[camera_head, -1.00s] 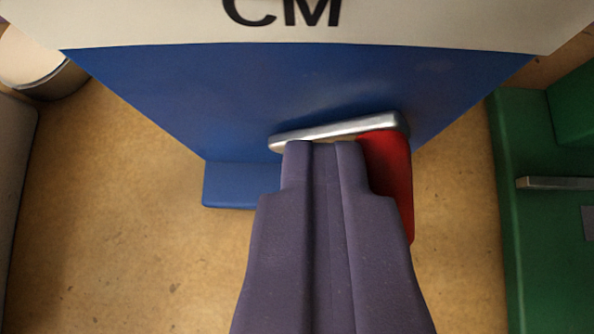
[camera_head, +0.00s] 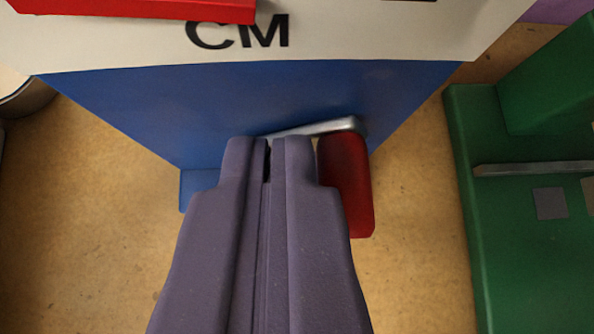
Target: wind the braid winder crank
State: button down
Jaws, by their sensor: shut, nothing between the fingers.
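The blue winder body (camera_head: 230,100) stands in front of me, with a white top panel (camera_head: 340,35) lettered "CM". Its crank has a silver metal arm (camera_head: 335,126) across the blue face and a red handle (camera_head: 346,185) at the arm's right end. The handle points toward me. My gripper (camera_head: 270,142) is shut and empty, just left of the red handle. Its fingertips cover the left part of the silver arm. I cannot tell whether the fingers touch the crank.
A green block-shaped unit (camera_head: 490,210) with a metal bar (camera_head: 530,168) stands at the right. A red piece (camera_head: 140,10) lies over the white panel at the top left. A round pale container (camera_head: 22,95) is at the left edge. Tan surface is bare on both sides.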

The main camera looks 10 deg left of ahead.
jog(key=shift+s+a+f, duration=0.1)
jog(key=shift+s+a, duration=0.1)
jog(key=shift+a, duration=0.4)
jog(key=shift+b, duration=0.3)
jog(key=shift+s+a+f+b, duration=0.15)
jog(key=shift+a+f+b, duration=0.15)
jog(key=shift+a+b, duration=0.2)
jog(key=shift+d+r, duration=0.1)
jog(key=shift+d+r+p, duration=0.15)
jog(key=shift+d+p, duration=0.05)
jog(key=shift+p, duration=0.25)
jog(key=s+d, duration=0.2)
jog(key=s, duration=0.4)
jog(key=shift+s+p, duration=0.3)
jog(key=shift+w+d, duration=0.1)
